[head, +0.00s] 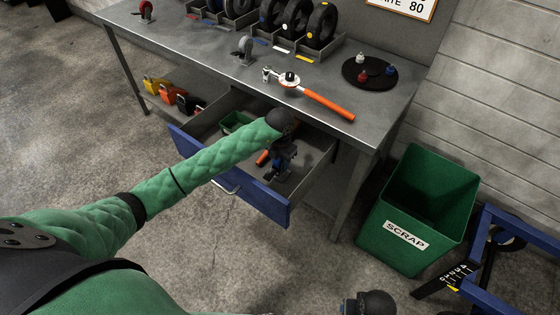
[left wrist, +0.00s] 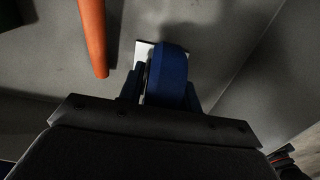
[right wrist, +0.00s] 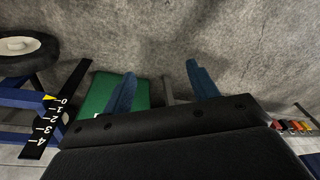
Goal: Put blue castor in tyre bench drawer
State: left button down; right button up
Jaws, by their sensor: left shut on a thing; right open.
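The tyre bench drawer (head: 262,205) with a blue front is pulled open under the bench. My left gripper (head: 280,174) reaches down into the drawer. In the left wrist view the blue castor (left wrist: 172,75), with a blue wheel and a pale plate, sits between the fingers of the left gripper (left wrist: 162,92), which is shut on it. The castor is over the drawer's grey floor; I cannot tell whether it touches. My right gripper (right wrist: 162,90) is open and empty over the floor, well away from the drawer.
An orange-handled tool (left wrist: 93,40) and a green tray (head: 234,122) lie in the drawer. On the bench top (head: 210,50) are a grey castor (head: 246,48), an orange ratchet (head: 325,103) and a black turntable (head: 368,73). A green scrap bin (head: 415,205) stands at the right.

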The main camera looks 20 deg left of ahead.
pick_arm(q)
jog(key=c, duration=1)
grip_release()
pick_arm(e)
jog(key=shift+r, duration=0.25)
pick_arm(q)
jog(key=shift+r, duration=0.1)
jog(key=shift+r, duration=0.4)
jog(key=shift+r+b, duration=0.45)
jog(key=shift+r, duration=0.45)
notch_tip(320, 180, up, 8)
jog(key=shift+r+b, duration=0.1)
jog(key=shift+b, duration=1.05)
jog(key=shift+r, duration=0.6)
pick_arm(e)
notch_tip(320, 180, up, 13)
jog(key=s, duration=0.2)
jog(key=shift+s, duration=0.2)
jog(key=shift+s+f, duration=0.1)
jog(key=shift+f, duration=0.05)
